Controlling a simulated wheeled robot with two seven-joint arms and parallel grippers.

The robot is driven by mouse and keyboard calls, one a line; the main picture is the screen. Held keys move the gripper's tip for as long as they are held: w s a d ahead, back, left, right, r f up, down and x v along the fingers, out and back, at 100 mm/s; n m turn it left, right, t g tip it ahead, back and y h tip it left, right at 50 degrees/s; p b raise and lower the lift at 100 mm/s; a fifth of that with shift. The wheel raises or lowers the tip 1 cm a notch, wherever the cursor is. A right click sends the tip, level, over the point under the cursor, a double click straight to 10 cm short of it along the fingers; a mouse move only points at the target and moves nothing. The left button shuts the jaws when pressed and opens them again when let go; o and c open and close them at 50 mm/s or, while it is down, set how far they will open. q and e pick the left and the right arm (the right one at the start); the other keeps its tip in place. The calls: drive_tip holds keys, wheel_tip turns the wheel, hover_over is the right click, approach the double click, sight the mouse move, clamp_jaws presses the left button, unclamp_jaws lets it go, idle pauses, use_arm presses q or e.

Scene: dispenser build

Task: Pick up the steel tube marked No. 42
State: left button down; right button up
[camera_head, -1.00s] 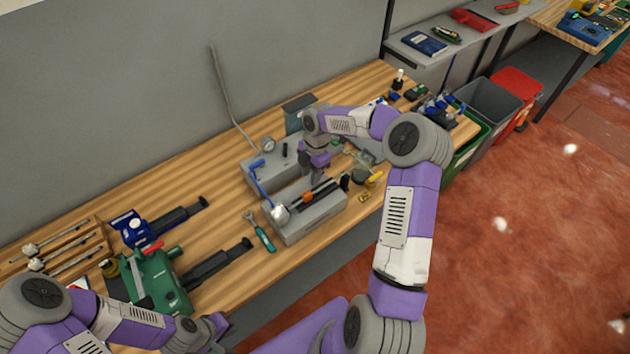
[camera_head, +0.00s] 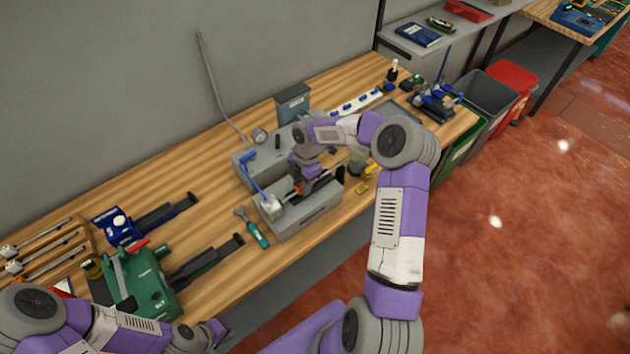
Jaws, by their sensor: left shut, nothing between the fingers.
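Several thin metal rods or tubes with pale fittings (camera_head: 40,262) lie in a wooden rack (camera_head: 84,238) at the left end of the bench. No number can be read on any of them, so I cannot tell which is No. 42. My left gripper (camera_head: 213,334) is shut and empty at the bottom, in front of the bench and well right of the rack. My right gripper (camera_head: 304,186) points down at the open grey box (camera_head: 305,219) at mid-bench. Its fingertips are partly hidden, and whether it holds anything there is unclear.
A green machine (camera_head: 146,287) and a blue vise-like tool (camera_head: 122,228) stand right of the rack. Bare wood lies between the blue tool and the grey unit.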

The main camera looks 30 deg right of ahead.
clamp_jaws()
drive_tip(key=shift+r, duration=0.15)
drive_tip(key=shift+r+p, duration=2.45)
drive_tip(key=shift+r, duration=0.95)
